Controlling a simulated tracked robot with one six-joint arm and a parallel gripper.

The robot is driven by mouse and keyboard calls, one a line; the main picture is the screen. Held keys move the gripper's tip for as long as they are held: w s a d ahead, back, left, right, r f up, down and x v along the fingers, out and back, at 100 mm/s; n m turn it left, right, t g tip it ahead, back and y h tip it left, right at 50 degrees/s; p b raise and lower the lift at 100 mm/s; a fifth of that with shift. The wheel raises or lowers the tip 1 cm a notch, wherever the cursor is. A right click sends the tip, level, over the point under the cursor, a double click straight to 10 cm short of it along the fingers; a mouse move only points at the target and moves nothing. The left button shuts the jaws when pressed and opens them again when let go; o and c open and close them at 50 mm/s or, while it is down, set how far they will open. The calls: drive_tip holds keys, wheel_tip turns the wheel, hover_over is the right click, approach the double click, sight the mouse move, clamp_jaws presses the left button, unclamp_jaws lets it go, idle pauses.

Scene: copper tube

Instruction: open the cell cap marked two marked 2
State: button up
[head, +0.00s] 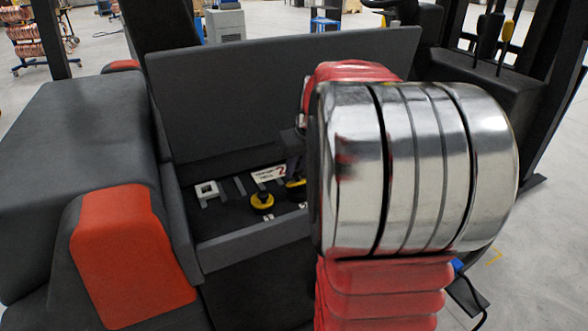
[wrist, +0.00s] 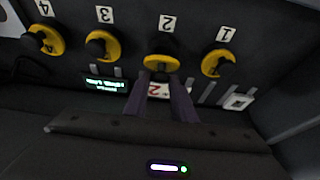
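In the wrist view, the cap marked 2 (wrist: 162,63) is a black knob with a yellow ring, below a white tag reading 2 (wrist: 168,23). My gripper (wrist: 160,80) points at it, its two dark fingers apart and their tips near the ring's lower edge. I cannot tell whether they touch it. A white label with a red 2 (wrist: 158,89) shows between the fingers. In the head view, the same kind of label (head: 268,174) lies in the open compartment; my arm hides most of the gripper there.
Similar yellow caps marked 1 (wrist: 218,63), 3 (wrist: 102,46) and 4 (wrist: 45,39) flank it. A small lit display (wrist: 104,84) sits below cap 3. In the head view, a raised dark lid (head: 270,90) stands behind the compartment and a grey front wall (head: 250,244) bounds it.

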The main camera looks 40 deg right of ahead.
drive_tip(key=c, duration=0.5)
drive_tip(key=shift+w, duration=0.15)
drive_tip(key=shift+w+d+r+g+y, duration=0.15)
drive_tip(key=shift+w+g+y, duration=0.1)
drive_tip(key=shift+w+g, duration=0.4)
drive_tip(key=shift+w+d+r+g+y, duration=0.1)
drive_tip(key=shift+w+r+g+y, duration=0.2)
drive_tip(key=shift+g, duration=0.5)
drive_tip(key=shift+w+d+g+y, duration=0.1)
drive_tip(key=shift+w+g+y, duration=0.05)
drive_tip(key=shift+w+g, duration=0.5)
drive_tip(key=shift+s, duration=0.1)
drive_tip(key=o, duration=1)
